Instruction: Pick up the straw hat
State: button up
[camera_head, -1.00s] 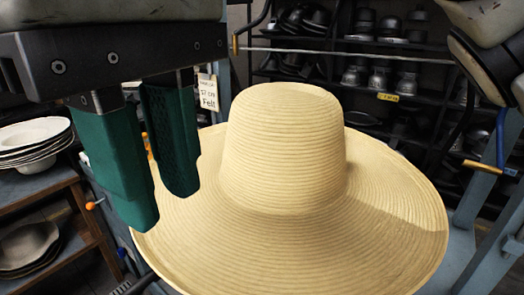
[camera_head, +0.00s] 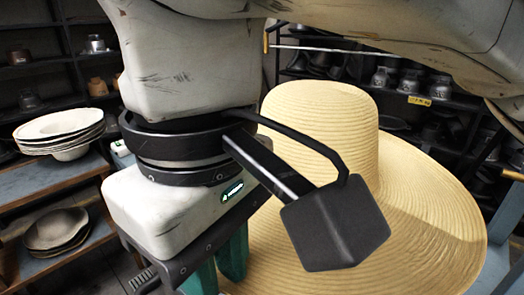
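The straw hat (camera_head: 420,215) is pale yellow, with a tall round crown and a wide brim. It sits crown up at the centre right, its lower edge cut off by the picture. My gripper (camera_head: 216,272) points down in front of the hat's left side, beside the brim. Its two green fingers show at the bottom edge, a little apart, so it looks open. The lower end of the left finger is out of frame. The wrist and a dark block on it hide the left part of crown and brim. I cannot tell whether the fingers touch the brim.
On the left, a wooden shelf unit holds a stack of pale hats (camera_head: 60,130) and darker hat shapes (camera_head: 57,230) below. Dark shelves with metal pieces (camera_head: 410,82) stand behind. A blue-grey frame (camera_head: 508,225) rises at the right edge.

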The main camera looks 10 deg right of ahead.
jog(key=shift+c, duration=0.5)
grip_shut()
